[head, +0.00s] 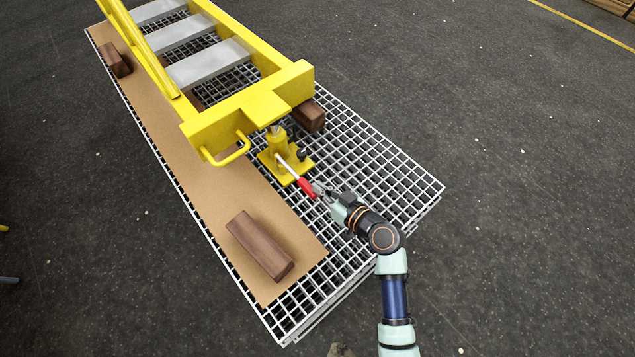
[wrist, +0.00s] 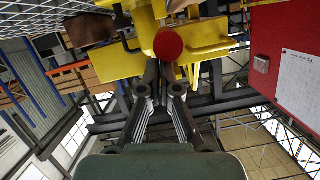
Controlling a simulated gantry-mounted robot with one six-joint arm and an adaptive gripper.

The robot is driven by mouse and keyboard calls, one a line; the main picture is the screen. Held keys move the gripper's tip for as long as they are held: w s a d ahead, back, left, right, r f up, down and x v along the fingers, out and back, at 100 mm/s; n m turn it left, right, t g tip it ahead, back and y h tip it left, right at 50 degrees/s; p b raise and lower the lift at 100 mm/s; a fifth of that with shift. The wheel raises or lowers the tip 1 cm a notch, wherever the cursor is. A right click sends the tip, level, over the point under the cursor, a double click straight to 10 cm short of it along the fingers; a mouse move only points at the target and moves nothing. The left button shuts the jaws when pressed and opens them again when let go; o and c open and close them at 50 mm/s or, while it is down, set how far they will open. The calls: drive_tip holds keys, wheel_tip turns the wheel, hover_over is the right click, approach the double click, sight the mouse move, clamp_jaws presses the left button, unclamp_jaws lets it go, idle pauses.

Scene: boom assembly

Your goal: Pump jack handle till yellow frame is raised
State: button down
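The yellow frame (head: 248,108) with grey cross plates lies over a metal grating at the upper left. A yellow jack (head: 276,158) stands under its near end. The jack's pale handle (head: 289,169) slopes down and ends in a red grip (head: 306,187). My gripper (head: 320,190) is at the outer end of this grip. In the wrist view the round red grip end (wrist: 169,44) faces me, at or just beyond the tips of my gripper (wrist: 161,66). A narrow gap shows between the fingers. Whether they touch the grip is unclear.
The grating (head: 385,175) carries a brown board (head: 230,195). A dark wooden block (head: 259,245) lies on the board, another (head: 309,115) beside the frame's end, and one (head: 115,60) at far left. A yellow loop bar (head: 232,152) juts out near the jack.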

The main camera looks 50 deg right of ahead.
drive_tip(key=s+a+p, duration=0.1)
drive_tip(key=s, duration=0.8)
drive_tip(key=shift+s+a+r, duration=0.3)
drive_tip(key=shift+s+r, duration=0.05)
drive_tip(key=shift+r, duration=0.05)
